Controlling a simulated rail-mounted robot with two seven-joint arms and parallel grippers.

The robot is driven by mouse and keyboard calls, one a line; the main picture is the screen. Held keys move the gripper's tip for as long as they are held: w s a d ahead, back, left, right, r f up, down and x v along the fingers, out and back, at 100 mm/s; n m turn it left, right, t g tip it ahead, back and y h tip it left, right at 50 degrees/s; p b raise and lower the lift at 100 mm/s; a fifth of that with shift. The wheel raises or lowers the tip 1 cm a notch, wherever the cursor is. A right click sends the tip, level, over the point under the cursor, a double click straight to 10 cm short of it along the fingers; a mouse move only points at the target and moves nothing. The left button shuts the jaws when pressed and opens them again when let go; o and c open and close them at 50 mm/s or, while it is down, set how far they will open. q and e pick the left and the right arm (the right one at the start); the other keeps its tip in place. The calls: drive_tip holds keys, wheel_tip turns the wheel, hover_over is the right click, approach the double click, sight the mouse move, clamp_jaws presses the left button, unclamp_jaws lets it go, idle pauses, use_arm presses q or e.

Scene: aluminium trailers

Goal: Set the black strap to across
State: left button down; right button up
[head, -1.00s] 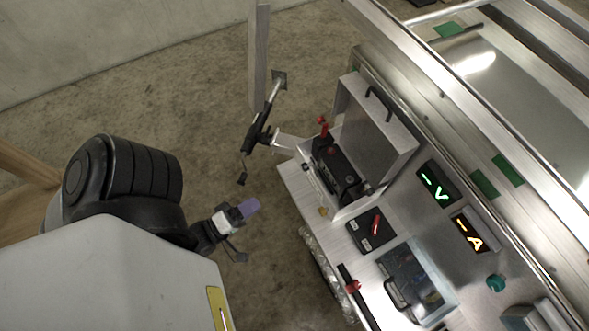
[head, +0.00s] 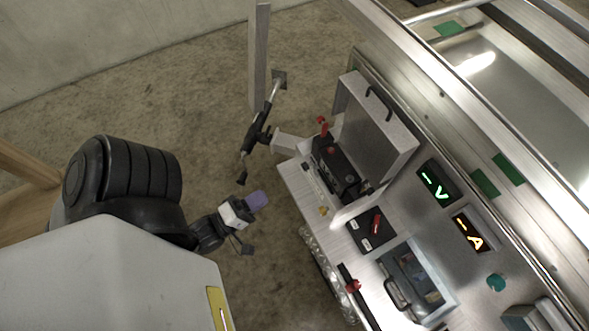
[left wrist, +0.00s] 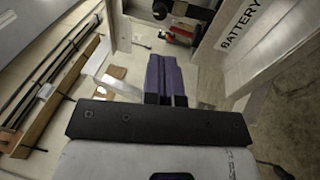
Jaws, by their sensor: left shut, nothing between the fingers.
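The open battery box (head: 345,205) stands on the metal deck with its lid (head: 378,125) raised. Inside it are a black battery (head: 335,166) and a red clamp or lever (head: 323,126). I cannot tell the black strap apart from the dark parts in the box. My left gripper (head: 257,200) is left of the box, off the deck's edge, apart from it and empty. In the left wrist view its purple fingers (left wrist: 166,78) are together, pointing at the box opening, with the word BATTERY on a light panel (left wrist: 250,25) to the right. My right gripper is not in view.
A switch plate with a red lever (head: 376,226), a clear-lidded case (head: 415,283) and two lit displays (head: 437,184) (head: 470,230) sit on the deck. A black-gripped crank (head: 257,130) stands left of the box. Bare floor (head: 200,120) lies left of the deck.

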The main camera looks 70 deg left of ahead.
use_arm(q)
drive_tip(key=x, duration=1.1)
drive_tip(key=shift+w+b, duration=0.15)
drive_tip(key=shift+b, duration=0.25)
